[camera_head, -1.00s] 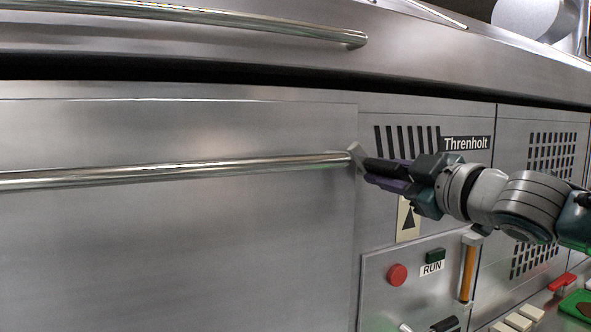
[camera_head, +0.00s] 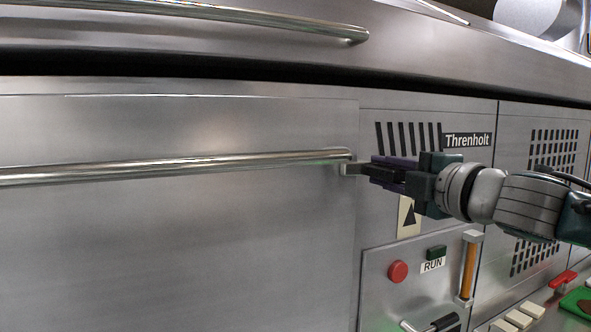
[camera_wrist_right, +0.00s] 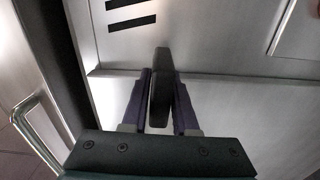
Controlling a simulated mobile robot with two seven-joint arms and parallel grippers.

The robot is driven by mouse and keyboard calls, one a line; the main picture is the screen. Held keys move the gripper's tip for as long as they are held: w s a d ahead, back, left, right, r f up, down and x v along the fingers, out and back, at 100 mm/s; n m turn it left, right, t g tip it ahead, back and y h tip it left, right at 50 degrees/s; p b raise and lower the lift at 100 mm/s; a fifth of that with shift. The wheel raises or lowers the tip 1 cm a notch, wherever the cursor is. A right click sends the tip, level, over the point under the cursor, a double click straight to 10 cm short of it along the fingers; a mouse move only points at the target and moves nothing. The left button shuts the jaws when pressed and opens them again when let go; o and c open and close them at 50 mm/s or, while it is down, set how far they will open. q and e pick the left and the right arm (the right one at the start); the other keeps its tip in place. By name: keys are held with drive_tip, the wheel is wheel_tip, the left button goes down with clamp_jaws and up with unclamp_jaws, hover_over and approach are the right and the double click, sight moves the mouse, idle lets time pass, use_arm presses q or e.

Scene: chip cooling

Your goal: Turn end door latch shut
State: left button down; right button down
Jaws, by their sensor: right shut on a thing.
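The end door (camera_head: 170,250) is a broad steel panel with a long bar handle (camera_head: 180,166) across it. Its front lies flush with the panel beside it. My right gripper (camera_head: 380,172) comes from the right and is shut on the latch. In the right wrist view the latch (camera_wrist_right: 161,85) is a dark bar between the purple fingers. My left gripper is not in view.
Another long handle (camera_head: 200,12) runs above. The space before the door is clear.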

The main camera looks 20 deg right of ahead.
drive_tip(key=shift+n, duration=0.4)
drive_tip(key=c, duration=0.8)
unclamp_jaws()
drive_tip(key=shift+o, duration=0.2)
drive_tip(key=shift+s+f, duration=0.15)
drive_tip(key=shift+s, duration=0.45)
drive_tip(key=s+b, duration=0.3)
drive_tip(key=s, duration=0.5)
drive_tip(key=shift+s+d, duration=0.35)
drive_tip(key=shift+s, duration=0.05)
